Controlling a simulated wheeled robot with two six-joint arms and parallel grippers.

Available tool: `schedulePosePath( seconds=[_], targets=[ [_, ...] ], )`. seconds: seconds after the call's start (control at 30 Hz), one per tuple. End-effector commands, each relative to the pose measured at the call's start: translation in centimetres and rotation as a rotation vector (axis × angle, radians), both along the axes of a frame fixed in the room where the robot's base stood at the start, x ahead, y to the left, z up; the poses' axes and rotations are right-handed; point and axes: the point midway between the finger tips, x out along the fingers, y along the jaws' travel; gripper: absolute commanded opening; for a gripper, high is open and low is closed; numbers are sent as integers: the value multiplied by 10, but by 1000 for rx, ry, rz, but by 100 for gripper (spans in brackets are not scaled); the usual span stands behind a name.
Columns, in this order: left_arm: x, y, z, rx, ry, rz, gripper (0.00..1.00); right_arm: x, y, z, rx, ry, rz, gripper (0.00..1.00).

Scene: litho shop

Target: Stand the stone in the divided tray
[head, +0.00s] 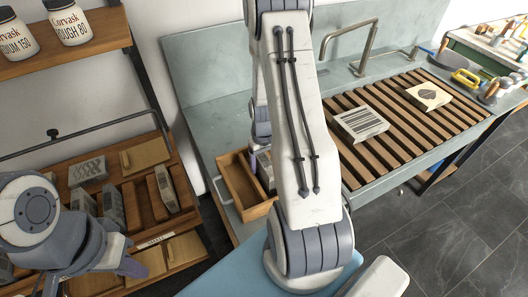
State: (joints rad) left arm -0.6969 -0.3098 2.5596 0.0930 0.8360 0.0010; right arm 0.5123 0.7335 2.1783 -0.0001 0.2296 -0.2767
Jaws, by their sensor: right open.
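A small wooden tray (235,184) stands on the grey sink bench. Its left compartment is empty; its right side is largely hidden by my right arm. A grey stone-like block (265,160) shows at that right side, apparently upright. My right gripper (262,175) is at the tray beside this block, open, mostly hidden behind its own arm. I cannot tell whether it touches the block. A stone with a striped face (360,124) and a stone with a diamond mark (428,96) lie flat on the slatted rack. My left gripper (95,281) is at the lower left, fingers apart.
A slatted wooden rack (390,150) covers the bench's right part, with a tap (350,40) behind. A wooden shelf unit (150,225) at left holds several stones. Jars (68,22) stand on its upper shelf. Tools lie at the far right.

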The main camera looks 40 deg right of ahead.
Motion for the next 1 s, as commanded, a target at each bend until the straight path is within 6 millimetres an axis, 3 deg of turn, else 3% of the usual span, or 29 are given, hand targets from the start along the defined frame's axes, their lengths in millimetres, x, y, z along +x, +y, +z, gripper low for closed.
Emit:
schedulePosePath(
  seconds=[0.5,0.63,0.87,0.93,1.0],
  targets=[
    [0,0,-16,0,0,-1,0,1,-1,95,-3,-5,0,74],
    [0,0,-17,0,0,-1,0,0,0,108,-2,-3,0,74],
    [0,0,-17,0,0,-1,0,0,1,114,0,0,1,74],
    [0,0,-17,0,0,-1,0,2,8,117,0,-2,17,74],
    [0,0,-17,0,0,-1,0,6,27,123,1,-6,57,74]
  ],
)
